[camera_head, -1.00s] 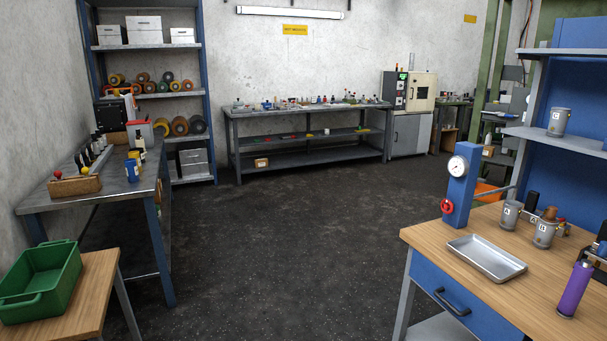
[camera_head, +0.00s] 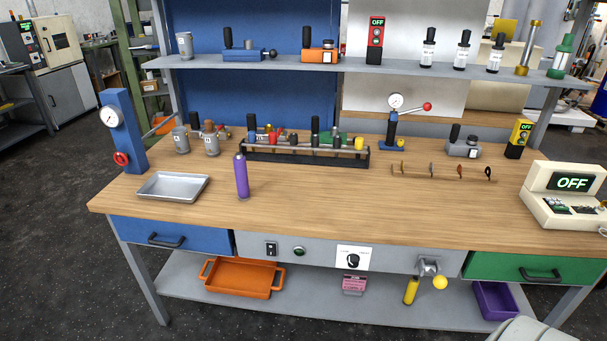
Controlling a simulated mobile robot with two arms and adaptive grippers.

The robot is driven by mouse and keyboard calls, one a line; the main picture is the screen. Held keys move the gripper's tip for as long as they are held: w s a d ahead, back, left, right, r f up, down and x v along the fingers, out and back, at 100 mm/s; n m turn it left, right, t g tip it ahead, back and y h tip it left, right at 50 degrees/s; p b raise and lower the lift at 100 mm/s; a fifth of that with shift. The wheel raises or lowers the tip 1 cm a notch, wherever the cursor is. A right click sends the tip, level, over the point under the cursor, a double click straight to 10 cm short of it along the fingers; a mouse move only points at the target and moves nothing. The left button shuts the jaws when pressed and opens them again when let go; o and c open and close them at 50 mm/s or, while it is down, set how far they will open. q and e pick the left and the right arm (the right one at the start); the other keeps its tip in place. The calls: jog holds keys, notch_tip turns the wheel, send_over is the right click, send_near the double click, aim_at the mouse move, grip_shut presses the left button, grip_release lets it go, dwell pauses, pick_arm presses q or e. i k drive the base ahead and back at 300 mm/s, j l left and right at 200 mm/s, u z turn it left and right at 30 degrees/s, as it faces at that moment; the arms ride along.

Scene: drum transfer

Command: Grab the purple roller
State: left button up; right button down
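The purple roller (camera_head: 241,177) stands upright on the wooden top of the workbench (camera_head: 330,215). It is a slim cylinder with a purple body and a paler base. It stands just right of a silver metal tray (camera_head: 173,187) and in front of the black rack, apart from both. Neither of my grippers is in view. A pale rounded shape shows at the bottom right edge, and I cannot tell what it is.
A blue stand with a gauge (camera_head: 124,135) is at the bench's left end. A black rack (camera_head: 305,154) of tools lies behind the roller. A cream device reading OFF (camera_head: 565,195) is at the right.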

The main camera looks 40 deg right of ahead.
aim_at(239, 161)
jog(key=z, duration=0.75)
